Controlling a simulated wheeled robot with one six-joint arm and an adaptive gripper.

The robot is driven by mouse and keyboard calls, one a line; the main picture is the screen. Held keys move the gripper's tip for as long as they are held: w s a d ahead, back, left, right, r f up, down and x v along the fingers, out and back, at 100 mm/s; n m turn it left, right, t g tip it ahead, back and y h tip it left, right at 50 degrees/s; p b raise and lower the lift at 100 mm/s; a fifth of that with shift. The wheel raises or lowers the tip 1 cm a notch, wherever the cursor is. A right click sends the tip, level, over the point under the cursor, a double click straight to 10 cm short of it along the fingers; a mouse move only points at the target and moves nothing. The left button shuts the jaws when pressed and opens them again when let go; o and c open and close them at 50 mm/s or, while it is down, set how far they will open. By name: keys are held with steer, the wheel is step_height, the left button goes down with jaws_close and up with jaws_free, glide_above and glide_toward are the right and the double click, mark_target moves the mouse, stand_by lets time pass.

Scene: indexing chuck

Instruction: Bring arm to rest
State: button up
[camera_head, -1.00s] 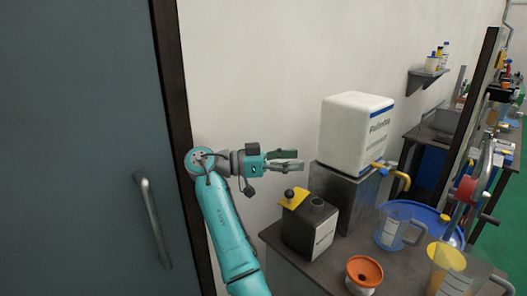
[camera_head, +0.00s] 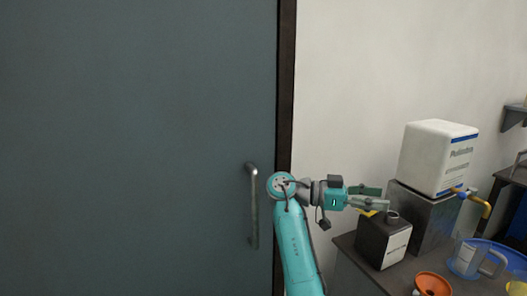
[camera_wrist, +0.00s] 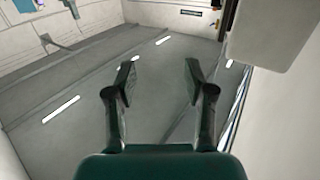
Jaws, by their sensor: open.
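My gripper (camera_head: 376,196) points to the right in the head view, in front of the white wall and left of the white container. Its two fingers are apart and nothing is between them. In the wrist view my gripper (camera_wrist: 160,80) also shows open and empty, with a grey surface beyond the fingers. My teal arm rises from the bottom of the head view and bends at the elbow beside the door frame.
A grey door with a metal handle (camera_head: 253,205) fills the left. A bench at lower right bears a dark can (camera_head: 383,240), a white container (camera_head: 437,158) on a metal box (camera_head: 425,215), an orange funnel (camera_head: 432,285) and a clear jug (camera_head: 477,260).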

steer(key=d+f+n+t+y, duration=0.1)
steer(key=f+n+t, duration=0.25)
steer(key=f, duration=0.55)
steer(key=s+d+f+n+t+y, duration=0.1)
steer(key=d+f+n+t, duration=0.2)
steer(key=f, duration=0.6)
steer(key=f+n+t, duration=0.3)
steer(key=f+n, duration=0.2)
steer(key=f, duration=0.4)
steer(key=s+a+f+n+t+y, duration=0.15)
steer(key=s+f+n+y, duration=0.25)
steer(key=s+f, duration=0.5)
steer(key=s+a+f+n+t+y, duration=0.1)
steer(key=s+f+n+t+y, duration=0.25)
steer(key=s+f, duration=0.6)
steer(key=s+a+f+n+t+y, duration=0.1)
steer(key=s+a+y, duration=0.25)
steer(key=s, duration=0.65)
steer(key=s+a+f+n+y, duration=0.2)
steer(key=s+a+y, duration=0.15)
steer(key=s, duration=0.65)
steer(key=s+a+r+m+t+y, duration=0.1)
steer(key=s+a+r+m+t, duration=0.1)
steer(key=s+r, duration=1.2)
step_height(320, 180, up, 3)
